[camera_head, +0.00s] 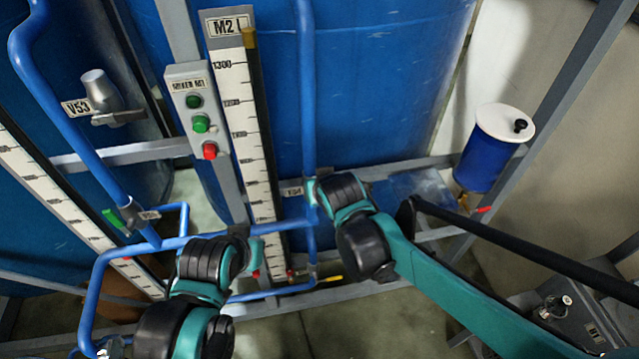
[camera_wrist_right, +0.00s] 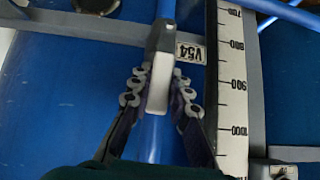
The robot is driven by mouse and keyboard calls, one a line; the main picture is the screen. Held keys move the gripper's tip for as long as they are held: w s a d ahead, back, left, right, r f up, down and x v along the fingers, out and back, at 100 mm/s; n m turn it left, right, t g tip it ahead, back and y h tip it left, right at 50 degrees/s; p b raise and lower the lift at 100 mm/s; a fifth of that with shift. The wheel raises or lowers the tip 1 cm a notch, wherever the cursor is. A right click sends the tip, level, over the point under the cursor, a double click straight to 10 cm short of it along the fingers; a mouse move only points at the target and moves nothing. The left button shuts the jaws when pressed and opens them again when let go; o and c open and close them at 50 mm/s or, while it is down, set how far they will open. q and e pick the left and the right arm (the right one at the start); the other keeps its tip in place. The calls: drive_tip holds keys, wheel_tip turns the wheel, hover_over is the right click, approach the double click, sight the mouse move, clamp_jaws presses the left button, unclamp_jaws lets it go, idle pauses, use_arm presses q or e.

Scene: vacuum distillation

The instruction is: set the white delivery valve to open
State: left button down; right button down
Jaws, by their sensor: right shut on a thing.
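The white delivery valve's handle (camera_wrist_right: 158,88) shows in the right wrist view, below a grey valve body (camera_wrist_right: 161,38) on a blue pipe, beside a V54 tag (camera_wrist_right: 189,52). The handle lies roughly along the pipe. My right gripper (camera_wrist_right: 158,92) has one finger on each side of the handle and is shut on it. In the head view my right arm hides the handle, with the V54 tag (camera_head: 291,191) just left of the arm's end. My left arm's end (camera_head: 240,232) is in front of the lower pipes, and its fingers cannot be made out.
A level scale (camera_head: 245,130) stands left of the valve, with a button box (camera_head: 196,110) beside it. A blue tank (camera_head: 380,90) stands behind. A valve with a green handle (camera_head: 115,220) is at left. A blue container with a white lid (camera_head: 490,145) is at right.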

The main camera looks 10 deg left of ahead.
drive_tip(key=shift+s+f, duration=0.1)
idle(0.3)
drive_tip(key=c, duration=1.4)
unclamp_jaws()
drive_tip(key=v, duration=1.2)
drive_tip(key=shift+a, duration=0.1)
drive_tip(key=s+d+f+m+h+b, duration=0.1)
drive_tip(key=s+d+f+b, duration=0.1)
drive_tip(key=d+f+b, duration=0.3)
drive_tip(key=s+d+f+m+g+h+b, duration=0.1)
drive_tip(key=s+d+f+b, duration=0.2)
drive_tip(key=d+f+b, duration=0.3)
drive_tip(key=s+d+f+m+h+b, duration=0.1)
drive_tip(key=s+d+f+b, duration=0.2)
drive_tip(key=d+f+b, duration=0.3)
drive_tip(key=d+f, duration=0.4)
drive_tip(key=f, duration=0.6)
drive_tip(key=shift+s+d+f, duration=0.2)
drive_tip(key=shift+s+d, duration=0.05)
drive_tip(key=shift+d, duration=0.05)
